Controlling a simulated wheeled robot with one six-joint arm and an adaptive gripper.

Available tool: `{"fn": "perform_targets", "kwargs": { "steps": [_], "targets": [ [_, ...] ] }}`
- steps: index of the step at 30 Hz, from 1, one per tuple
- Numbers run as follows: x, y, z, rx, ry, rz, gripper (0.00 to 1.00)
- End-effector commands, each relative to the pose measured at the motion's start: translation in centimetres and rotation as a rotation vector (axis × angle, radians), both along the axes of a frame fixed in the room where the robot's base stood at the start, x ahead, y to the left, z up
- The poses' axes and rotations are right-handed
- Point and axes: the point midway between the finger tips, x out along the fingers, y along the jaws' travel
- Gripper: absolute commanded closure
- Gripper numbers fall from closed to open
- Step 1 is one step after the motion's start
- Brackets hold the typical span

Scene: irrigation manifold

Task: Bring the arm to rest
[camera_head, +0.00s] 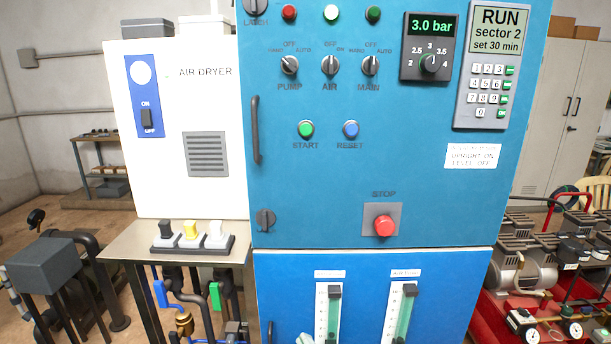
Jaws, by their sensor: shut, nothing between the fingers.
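My gripper does not show in the head view, and no part of my arm can be made out with certainty. The blue control cabinet (400,212) fills the middle, its upper door looking shut. Its screen (499,30) reads "RUN sector 2 set 30 min". The pressure display (431,26) reads 3.0 bar. The PUMP knob (289,66), AIR knob (330,66) and MAIN knob (368,66) sit in a row. Below are the green START button (306,129), blue RESET button (350,129) and red STOP button (384,225). A small pale shape at the bottom edge is unclear.
A white air dryer (170,182) stands left of the cabinet. Before it, a metal stand (130,241) carries a block with black, yellow and white tops (191,231). Pipes and a dark box (45,262) are at lower left. Red-framed machinery (520,285) crowds the lower right.

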Motion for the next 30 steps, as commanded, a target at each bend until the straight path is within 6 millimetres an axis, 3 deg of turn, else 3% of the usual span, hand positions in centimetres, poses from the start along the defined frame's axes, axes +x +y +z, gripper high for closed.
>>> {"fn": "perform_targets", "kwargs": {
  "steps": [1,6,15,23,30],
  "targets": [
    [-1.3,-1.1,-1.8,0.020,0.024,-0.020,1.00],
    [-5.5,-4.4,-6.1,0.107,0.079,-0.087,1.00],
    [-14.0,-9.6,-11.5,0.256,0.159,-0.202,1.00],
    [-22.2,-13.1,-14.0,0.382,0.215,-0.296,1.00],
    [-29.7,-15.6,-14.4,0.499,0.258,-0.376,1.00]
  ]
}}
